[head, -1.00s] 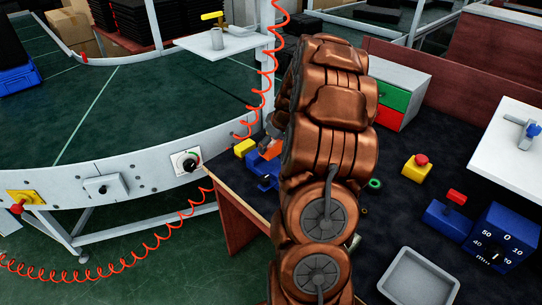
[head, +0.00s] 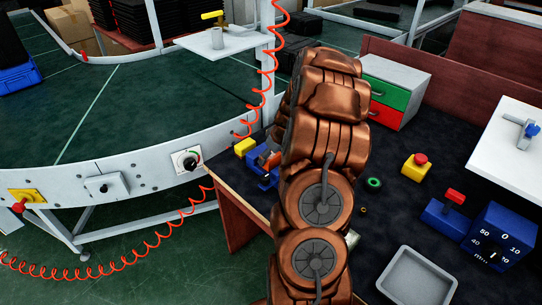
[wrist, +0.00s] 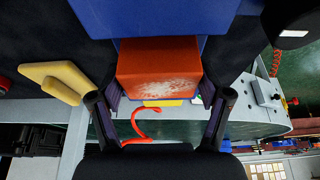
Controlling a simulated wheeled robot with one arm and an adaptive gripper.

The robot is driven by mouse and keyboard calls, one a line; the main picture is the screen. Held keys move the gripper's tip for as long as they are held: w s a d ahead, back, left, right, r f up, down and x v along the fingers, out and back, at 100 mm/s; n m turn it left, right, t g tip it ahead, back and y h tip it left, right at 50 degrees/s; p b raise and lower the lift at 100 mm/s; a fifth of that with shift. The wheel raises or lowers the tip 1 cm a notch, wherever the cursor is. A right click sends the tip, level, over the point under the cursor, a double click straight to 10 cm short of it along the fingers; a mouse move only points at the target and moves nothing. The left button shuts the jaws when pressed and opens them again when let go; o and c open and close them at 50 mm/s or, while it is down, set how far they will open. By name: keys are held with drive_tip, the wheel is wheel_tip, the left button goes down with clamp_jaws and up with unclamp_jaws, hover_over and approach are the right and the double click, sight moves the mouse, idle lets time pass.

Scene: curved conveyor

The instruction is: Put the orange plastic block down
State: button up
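The orange block (wrist: 158,62), with a worn whitish patch on its face, is between the two fingers of my gripper (wrist: 160,94) in the wrist view. The finger pads lie against its left and right sides, so the gripper looks shut on it. A blue surface (wrist: 160,20) lies directly beyond the block; I cannot tell whether they touch. In the head view my gripper is low over the blue fixture (head: 268,181) at the table's left edge. My copper arm hides much of that spot, and the block is barely visible there.
A green ring (head: 374,183), a red-and-yellow stop button (head: 416,167) and a grey tray (head: 418,277) are to the right. The drawer box (head: 393,91) stands behind. The curved conveyor (head: 130,120) runs along the left.

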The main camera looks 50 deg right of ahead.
drive_tip(key=shift+o, duration=1.4)
drive_tip(key=shift+r, duration=0.1)
drive_tip(key=shift+r, duration=0.15)
drive_tip(key=b+v, duration=0.2)
drive_tip(key=v, duration=1)
drive_tip(key=s+a+r+n+g+y, duration=0.1)
drive_tip(key=s+a+r, duration=0.15)
drive_tip(key=a, duration=1.05)
drive_tip(key=s+a+r+g, duration=0.1)
drive_tip(key=s+a+g, duration=0.15)
drive_tip(key=a, duration=1.05)
drive_tip(key=s+a+g, duration=0.1)
drive_tip(key=s+a, duration=0.2)
drive_tip(key=s, duration=0.4)
drive_tip(key=s+a, duration=0.4)
drive_tip(key=s, duration=0.2)
drive_tip(key=s+a+g+h, duration=0.1)
drive_tip(key=s+a, duration=0.3)
drive_tip(key=s, duration=0.3)
drive_tip(key=shift+s+a+f+m+g, duration=0.2)
drive_tip(key=shift+s+f+m+g, duration=0.15)
drive_tip(key=shift+f+m, duration=0.05)
